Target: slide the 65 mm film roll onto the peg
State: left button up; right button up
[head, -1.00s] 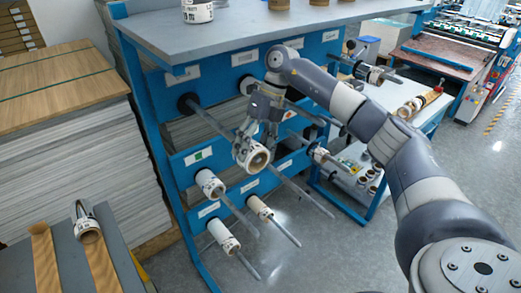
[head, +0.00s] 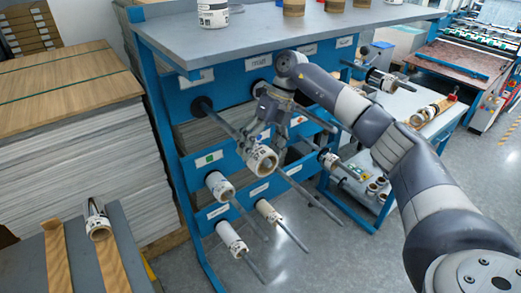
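My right gripper (head: 258,143) reaches in front of the blue rack, its fingers shut on a white film roll with dark print and a brown core (head: 262,160). The open end of the roll faces the camera. An upper-left grey peg (head: 222,121) runs from its dark hub down towards the roll and meets it in the picture. Another bare peg (head: 315,201) comes out from behind the roll to the lower right. I cannot tell whether either peg is inside the core. The width of the roll cannot be read. My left gripper is not in view.
The blue rack (head: 165,120) has other pegs carrying rolls, such as a lower-left white roll (head: 231,237) and a tan-ended roll (head: 267,211). More rolls stand on its grey top (head: 270,37). Stacked sheets (head: 80,150) stand left. A side table (head: 385,120) stands right.

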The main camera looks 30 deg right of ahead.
jog(key=shift+r, duration=0.1)
jog(key=shift+d+r, duration=0.2)
jog(key=shift+r, duration=0.1)
jog(key=w+d, duration=0.1)
jog(key=d, duration=1.1)
jog(key=shift+r, duration=0.15)
